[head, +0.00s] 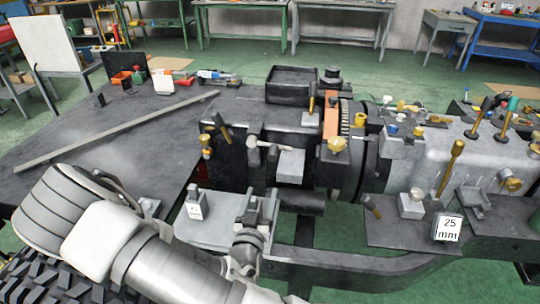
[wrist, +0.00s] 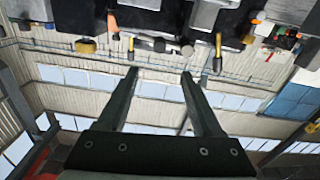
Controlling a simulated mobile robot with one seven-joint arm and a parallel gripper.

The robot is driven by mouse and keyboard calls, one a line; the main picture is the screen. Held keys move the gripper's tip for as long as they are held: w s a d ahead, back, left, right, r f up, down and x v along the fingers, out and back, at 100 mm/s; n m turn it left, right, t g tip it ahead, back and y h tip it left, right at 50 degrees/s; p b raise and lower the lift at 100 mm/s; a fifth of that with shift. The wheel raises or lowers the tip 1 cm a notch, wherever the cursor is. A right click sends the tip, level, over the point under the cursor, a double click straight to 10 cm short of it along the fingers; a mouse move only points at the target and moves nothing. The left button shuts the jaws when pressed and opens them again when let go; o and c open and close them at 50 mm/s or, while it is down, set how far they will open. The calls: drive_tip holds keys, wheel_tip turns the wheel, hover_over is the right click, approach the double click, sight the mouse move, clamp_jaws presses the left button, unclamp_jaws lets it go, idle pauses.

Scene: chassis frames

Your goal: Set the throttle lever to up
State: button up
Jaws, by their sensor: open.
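I cannot tell for sure which lever is the throttle lever; no label names it. On the machine's front face a short dark lever with a light grey arm (head: 262,146) sticks out level, above a grey block. Machine levers show beyond the fingertips, near the top edge, with none between the fingers. In the head view my arm ends low, in front of the machine.
A brass-coloured lever (head: 452,166) and levers with black and green knobs (head: 513,104) stand further right. A "25 mm" block (head: 447,228) sits on the right plate. A long bar (head: 120,131) lies across the dark left table. Open floor shows behind the machine.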

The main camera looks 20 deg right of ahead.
sight(271, 158)
drive_tip(key=b+x, duration=1.2)
drive_tip(key=x, duration=0.4)
drive_tip(key=shift+w+d, duration=0.25)
drive_tip(key=shift+d, duration=0.05)
drive_tip(key=shift+c, duration=0.2)
clamp_jaws()
idle(1.2)
